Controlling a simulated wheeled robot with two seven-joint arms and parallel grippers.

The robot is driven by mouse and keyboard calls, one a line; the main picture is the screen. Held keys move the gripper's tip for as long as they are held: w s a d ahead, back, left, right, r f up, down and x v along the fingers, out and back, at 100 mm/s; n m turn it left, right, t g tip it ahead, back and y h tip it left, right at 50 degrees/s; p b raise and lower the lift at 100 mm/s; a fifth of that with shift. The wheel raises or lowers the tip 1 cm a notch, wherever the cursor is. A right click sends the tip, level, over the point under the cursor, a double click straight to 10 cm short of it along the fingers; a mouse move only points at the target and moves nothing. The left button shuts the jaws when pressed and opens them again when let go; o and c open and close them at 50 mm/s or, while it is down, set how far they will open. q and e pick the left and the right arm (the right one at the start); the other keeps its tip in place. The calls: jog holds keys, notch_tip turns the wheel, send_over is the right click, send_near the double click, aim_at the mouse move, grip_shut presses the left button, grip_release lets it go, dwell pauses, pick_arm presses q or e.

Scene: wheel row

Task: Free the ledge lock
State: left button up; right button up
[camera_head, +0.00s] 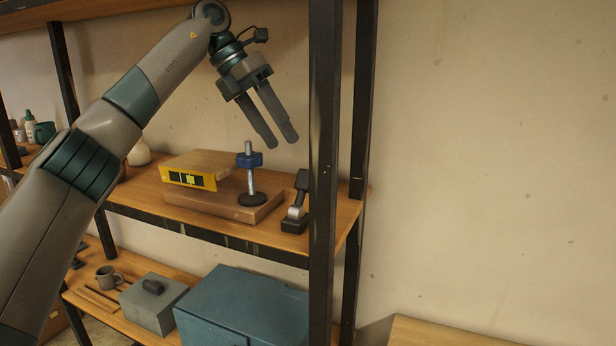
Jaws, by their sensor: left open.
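My left gripper (281,142) hangs in the air above the middle shelf, its two fingers apart and pointing down, with nothing between them. Below and left of it in the picture, a blue block (249,159) sits around an upright metal post with a round black base (252,199) on a wooden board (214,204). A black and grey lever device (296,208) stands on the shelf to the right of the board. I cannot tell which of these parts is the ledge lock. My right gripper is out of view.
A yellow-faced level (188,179) lies beside the post, with a wooden block (203,161) behind it. A dark shelf upright (324,180) stands close right of the lever device. The lower shelf holds a blue box (240,305), a grey box (152,305) and a mug (108,277).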

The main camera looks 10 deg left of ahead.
aim_at(301, 171)
pick_arm(q)
jog(key=shift+s+r, duration=0.1)
jog(key=shift+s, duration=0.15)
jog(key=shift+w, duration=0.1)
jog(key=p+x, duration=0.4)
jog(key=x, duration=0.6)
jog(key=shift+d+f, duration=0.55)
jog(key=shift+f, duration=0.35)
jog(key=shift+c, duration=0.3)
